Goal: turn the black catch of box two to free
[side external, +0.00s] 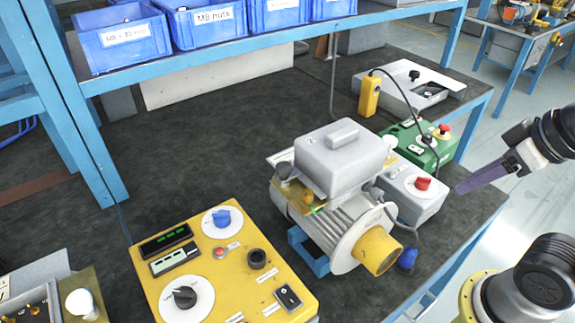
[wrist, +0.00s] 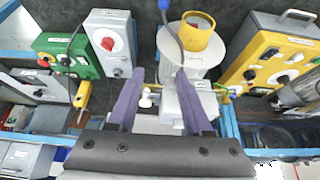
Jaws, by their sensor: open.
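No label that I can read says which box is box two. The green box (side external: 408,141) has a red button and a small black knob (side external: 426,140) on top; the green box is also at the left of the wrist view (wrist: 63,45). A grey box (side external: 412,207) with a red knob (side external: 423,183) stands in front of it. A yellow control box (side external: 232,248) at the front left has a black knob (side external: 184,297) on a white dial. My gripper (wrist: 157,86) is open and empty, right of the grey box in the side view. It appears apart from every knob.
The blower (side external: 342,160), with grey cover and yellow outlet (side external: 377,250), stands mid-bench. A yellow pendant (side external: 369,96) with a black cable is behind the green box. Blue bins (side external: 120,38) line the shelf above. The dark bench top (side external: 215,140) is clear at the back left.

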